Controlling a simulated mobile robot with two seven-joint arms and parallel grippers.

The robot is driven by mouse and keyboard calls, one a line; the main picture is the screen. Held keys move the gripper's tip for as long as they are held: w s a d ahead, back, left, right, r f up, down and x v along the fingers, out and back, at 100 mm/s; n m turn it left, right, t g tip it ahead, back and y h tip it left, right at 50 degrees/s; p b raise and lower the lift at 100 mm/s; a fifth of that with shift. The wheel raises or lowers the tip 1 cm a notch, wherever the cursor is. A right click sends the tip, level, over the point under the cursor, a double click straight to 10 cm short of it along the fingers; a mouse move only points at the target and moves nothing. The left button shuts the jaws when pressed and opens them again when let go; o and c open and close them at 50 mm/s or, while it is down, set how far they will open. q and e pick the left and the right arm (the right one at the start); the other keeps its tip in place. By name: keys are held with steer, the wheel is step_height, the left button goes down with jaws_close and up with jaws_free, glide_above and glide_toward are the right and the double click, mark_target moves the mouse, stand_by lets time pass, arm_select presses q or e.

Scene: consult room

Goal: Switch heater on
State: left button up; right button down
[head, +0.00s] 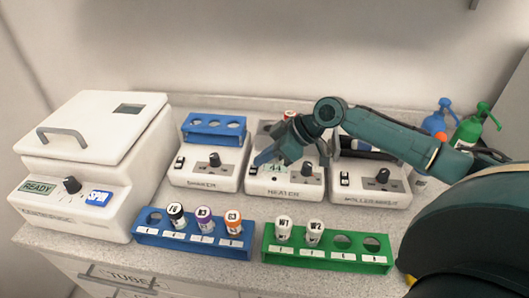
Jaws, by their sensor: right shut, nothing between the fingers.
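The heater (290,191) is the white box in the middle of the bench, labelled HEATER on its front. Its dark knob (306,169) shows on the right of the panel, and a small display with green digits shows left of the knob. My right gripper (264,157) is shut and empty. Its blue fingertips point down and left over the heater's front left part, close to the switch area. I cannot tell whether they touch it. The gripper and wrist hide part of the heater's top. My left gripper is not in view.
A shaker (209,177) stands left of the heater and a roller mixer (374,190) right of it. A white centrifuge (85,150) is at the far left. In front are a blue rack (190,245) and a green rack (325,257) with capped tubes. Bottles (468,131) stand behind my right arm.

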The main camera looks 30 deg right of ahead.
steer(key=shift+s+a+f+g, duration=0.3)
steer(key=shift+s+a+f, duration=0.1)
steer(key=shift+s+f, duration=0.15)
steer(key=b+v, duration=0.1)
steer(key=v, duration=0.3)
steer(key=shift+d+r, duration=0.2)
steer(key=shift+d, duration=0.1)
arm_select(q)
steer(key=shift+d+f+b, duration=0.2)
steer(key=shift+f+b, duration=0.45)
steer(key=shift+b, duration=0.1)
arm_select(e)
steer(key=v, duration=0.9)
steer(key=shift+w+r, duration=0.3)
steer(key=shift+d, duration=0.1)
